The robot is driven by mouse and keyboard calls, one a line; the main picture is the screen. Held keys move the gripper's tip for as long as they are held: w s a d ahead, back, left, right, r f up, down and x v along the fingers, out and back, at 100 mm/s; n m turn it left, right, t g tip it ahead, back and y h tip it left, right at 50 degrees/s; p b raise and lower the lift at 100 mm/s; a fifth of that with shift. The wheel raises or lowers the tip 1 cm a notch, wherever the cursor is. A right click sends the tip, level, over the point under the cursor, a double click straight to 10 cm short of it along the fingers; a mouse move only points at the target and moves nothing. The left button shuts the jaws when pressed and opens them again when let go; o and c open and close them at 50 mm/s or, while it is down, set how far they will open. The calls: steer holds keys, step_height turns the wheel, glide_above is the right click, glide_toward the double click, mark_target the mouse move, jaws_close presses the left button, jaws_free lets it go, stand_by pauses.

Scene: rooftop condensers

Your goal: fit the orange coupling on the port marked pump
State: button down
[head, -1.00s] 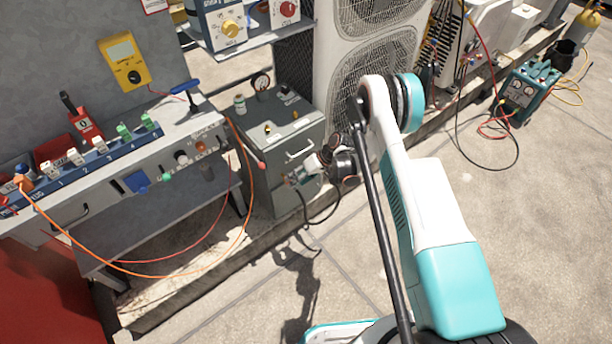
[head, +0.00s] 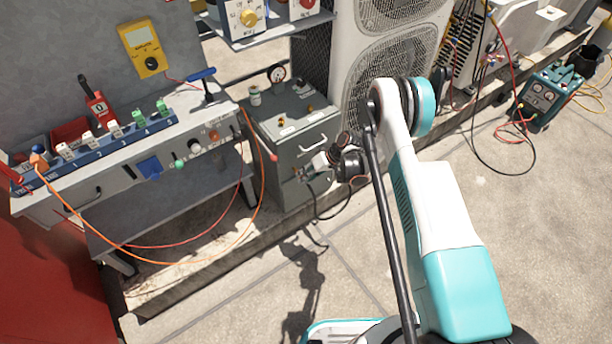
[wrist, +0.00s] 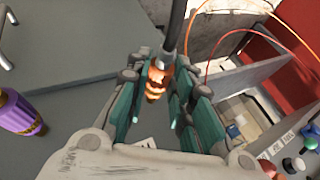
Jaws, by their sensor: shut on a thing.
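My gripper (head: 312,172) is at the front face of the grey cabinet (head: 275,168) in the head view. In the wrist view its teal-padded fingers (wrist: 160,98) are shut around the orange coupling (wrist: 157,82), which has bright copper-coloured bands. A black hose (wrist: 176,30) runs from the coupling; it also shows hanging below my gripper in the head view (head: 317,205). The coupling is too small to make out in the head view. I cannot read any port marked pump, and I cannot tell whether the coupling touches a port.
A purple fitting with a yellowish band (wrist: 20,112) is left of my fingers in the wrist view. A workbench (head: 120,165) with a numbered blue rack (head: 95,152) stands left of the cabinet, with looping orange and red leads. A condenser (head: 385,60) stands behind; open floor lies right.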

steer(key=shift+s+d, duration=0.2)
steer(key=shift+s, duration=0.05)
stand_by(0.6)
steer(key=shift+s+d, duration=0.6)
steer(key=shift+s, duration=0.3)
steer(key=shift+s+d, duration=0.6)
steer(key=shift+s, duration=0.25)
